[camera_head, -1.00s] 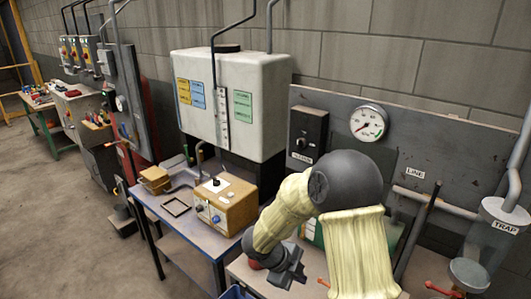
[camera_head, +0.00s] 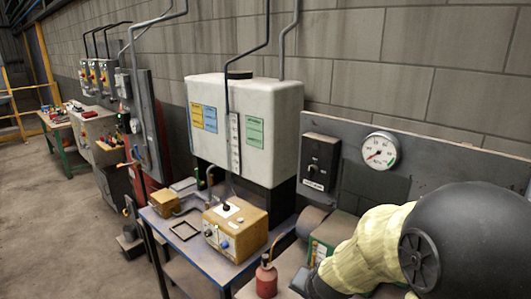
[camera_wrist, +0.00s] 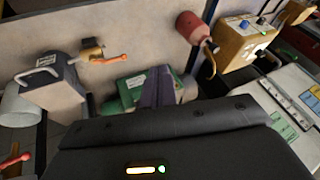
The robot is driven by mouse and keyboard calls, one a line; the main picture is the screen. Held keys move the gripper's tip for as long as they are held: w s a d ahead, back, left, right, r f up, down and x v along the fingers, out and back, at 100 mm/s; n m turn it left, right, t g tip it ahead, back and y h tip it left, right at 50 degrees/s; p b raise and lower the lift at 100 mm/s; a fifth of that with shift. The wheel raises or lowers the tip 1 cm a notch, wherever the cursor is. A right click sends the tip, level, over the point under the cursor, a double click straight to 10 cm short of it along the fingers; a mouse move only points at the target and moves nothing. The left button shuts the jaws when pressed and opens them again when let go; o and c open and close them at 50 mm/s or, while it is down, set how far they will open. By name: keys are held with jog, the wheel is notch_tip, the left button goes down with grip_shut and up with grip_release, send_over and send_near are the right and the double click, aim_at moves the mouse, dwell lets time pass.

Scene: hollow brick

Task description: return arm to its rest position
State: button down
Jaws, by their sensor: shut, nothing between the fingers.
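My arm, with its cream sleeve and large dark joint, fills the lower right of the head view. My gripper (camera_head: 315,285) shows only in part at the bottom edge there, right of a red bottle (camera_head: 266,280). In the wrist view my gripper's fingers (camera_wrist: 158,88) are together and empty, in front of a green box (camera_wrist: 128,90). The red bottle also shows at the top of the wrist view (camera_wrist: 194,27). The gap between fingers and green box cannot be told.
A blue-topped table (camera_head: 185,238) holds a tan control box (camera_head: 236,230) with knobs. A white tank (camera_head: 245,125) and a gauge (camera_head: 380,150) stand behind. In the wrist view a grey labelled unit (camera_wrist: 52,90) with an orange lever is at left. Open floor (camera_head: 60,225) lies at left.

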jog(key=s+d+n+g, duration=0.3)
jog(key=s+d+n, duration=0.2)
jog(key=s, duration=0.6)
jog(key=shift+s+f+n+g+h, duration=0.15)
jog(key=shift+f+n+g+h, duration=0.15)
jog(key=shift+n+h, duration=0.15)
